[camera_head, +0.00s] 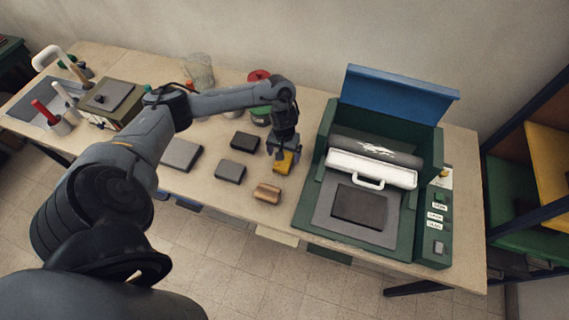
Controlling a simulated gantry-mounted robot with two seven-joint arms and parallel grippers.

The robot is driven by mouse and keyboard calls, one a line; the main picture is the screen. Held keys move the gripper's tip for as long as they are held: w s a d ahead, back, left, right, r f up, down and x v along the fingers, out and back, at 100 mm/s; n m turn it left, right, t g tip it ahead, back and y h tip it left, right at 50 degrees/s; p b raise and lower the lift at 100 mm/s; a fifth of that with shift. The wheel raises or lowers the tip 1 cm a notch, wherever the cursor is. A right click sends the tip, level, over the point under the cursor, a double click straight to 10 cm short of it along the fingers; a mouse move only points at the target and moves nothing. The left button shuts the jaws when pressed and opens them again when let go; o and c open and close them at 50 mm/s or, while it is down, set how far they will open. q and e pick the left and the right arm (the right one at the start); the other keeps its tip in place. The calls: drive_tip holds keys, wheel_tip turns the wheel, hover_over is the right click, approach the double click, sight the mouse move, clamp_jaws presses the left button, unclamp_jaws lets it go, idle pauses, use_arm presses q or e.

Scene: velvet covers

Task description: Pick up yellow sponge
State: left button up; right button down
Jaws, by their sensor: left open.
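The yellow sponge (283,166) lies on the workbench, left of the green machine. My left gripper (283,152) points down right over it, and its fingers hide the sponge's upper part. The gripper is open. Whether the fingers touch the sponge I cannot tell. My right gripper does not show.
Dark blocks (244,142) and (230,171), a grey pad (181,155) and a wooden block (267,193) lie close by on the workbench (225,205). The green machine (315,200) with a blue lid (398,96) stands right of the sponge. Tins and a glass jar (199,70) stand behind.

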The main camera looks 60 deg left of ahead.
use_arm(q)
wheel_tip(320, 180, down, 2)
drive_tip(key=shift+a, duration=0.15)
drive_tip(key=shift+w+a+f+b, duration=0.15)
drive_tip(key=shift+f+b, duration=0.3)
drive_tip(key=shift+f, duration=1.7)
drive_tip(key=c, duration=1)
drive_tip(key=shift+r, duration=0.1)
wheel_tip(320, 180, up, 10)
drive_tip(key=shift+f+p, duration=0.1)
drive_tip(key=shift+p, duration=0.95)
